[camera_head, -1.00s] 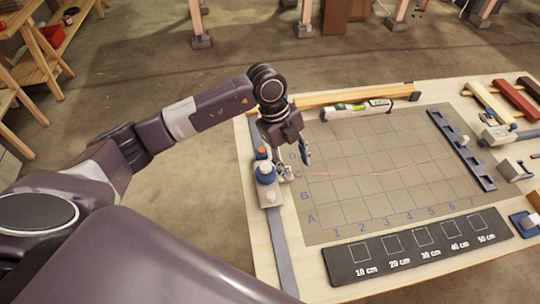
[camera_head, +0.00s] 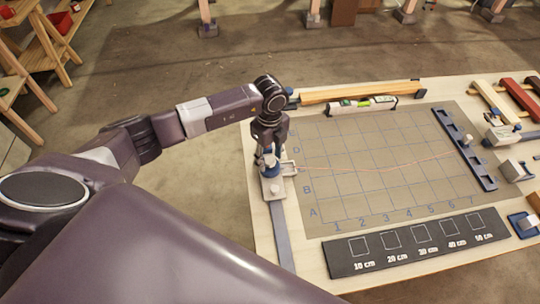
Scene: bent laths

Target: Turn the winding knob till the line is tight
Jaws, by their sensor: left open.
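The winding knob (camera_head: 270,170) is blue and stands on a pale block at the left side of the board. My left gripper (camera_head: 268,160) points down right over the knob, with its fingers open. It hides part of the knob, and I cannot tell whether the fingers touch it. The thin reddish line (camera_head: 390,166) runs from a small bracket beside the block across the gridded mat to the dark rail (camera_head: 464,148) on the right. The line bends gently and is not straight. My right gripper is out of view.
A dark strip (camera_head: 418,243) with marked squares lies along the front of the table. A spirit level (camera_head: 362,105) and a wooden lath (camera_head: 350,93) lie at the back. Clamps and coloured laths stand at the right. The gridded mat (camera_head: 340,205) is mostly bare.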

